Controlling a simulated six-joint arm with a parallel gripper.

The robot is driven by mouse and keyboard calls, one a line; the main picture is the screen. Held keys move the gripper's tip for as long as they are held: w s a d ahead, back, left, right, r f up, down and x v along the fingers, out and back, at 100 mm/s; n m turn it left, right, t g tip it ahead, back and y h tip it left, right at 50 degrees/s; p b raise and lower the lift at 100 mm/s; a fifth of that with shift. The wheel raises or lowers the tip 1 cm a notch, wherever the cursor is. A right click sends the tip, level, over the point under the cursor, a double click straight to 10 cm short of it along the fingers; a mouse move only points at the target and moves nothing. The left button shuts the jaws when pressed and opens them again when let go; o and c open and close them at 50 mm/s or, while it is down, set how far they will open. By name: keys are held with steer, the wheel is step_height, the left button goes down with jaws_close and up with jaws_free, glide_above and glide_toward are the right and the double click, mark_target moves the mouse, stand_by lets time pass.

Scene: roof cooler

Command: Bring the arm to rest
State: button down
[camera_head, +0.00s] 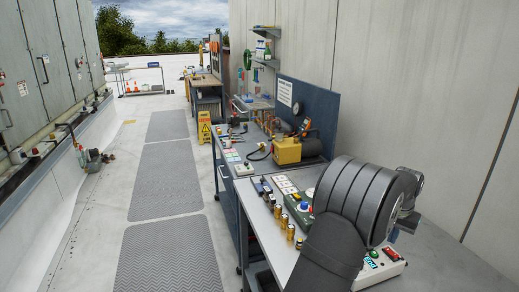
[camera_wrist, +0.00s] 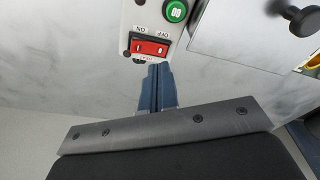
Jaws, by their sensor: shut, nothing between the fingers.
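My gripper (camera_wrist: 158,70) shows in the wrist view as two blue-grey fingers pressed together with nothing between them. Its tips appear just below a red rocker switch (camera_wrist: 149,46) marked ON and OFF on a light panel. I cannot tell whether they touch it. A round green button (camera_wrist: 174,11) sits above and right of the switch. In the head view my dark arm fills the lower right and mostly hides the gripper. Part of a white control box (camera_head: 388,268) with red and green controls shows beyond the arm.
The grey bench (camera_head: 430,262) holds several brass cylinders (camera_head: 283,221) left of my arm. A yellow pump (camera_head: 287,151) stands farther back. A beige wall rises on the right. Grey floor mats (camera_head: 165,170) run along the clear walkway left, past a yellow caution sign (camera_head: 204,130).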

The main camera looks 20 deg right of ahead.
mark_target(389, 249)
steer(key=shift+f, duration=1.55)
steer(key=shift+r, duration=0.1)
step_height(389, 249, up, 6)
steer(key=shift+r, duration=0.2)
step_height(389, 249, down, 6)
steer(key=shift+f, duration=0.25)
step_height(389, 249, up, 9)
steer(key=s+a+r+n+t+h, duration=0.1)
steer(key=s+a+r+n+t, duration=0.1)
steer(key=s+a+r, duration=0.4)
steer(key=shift+s+a+r+n+t+h, duration=0.35)
steer(key=shift+s+r, duration=0.8)
steer(key=shift+r, duration=0.4)
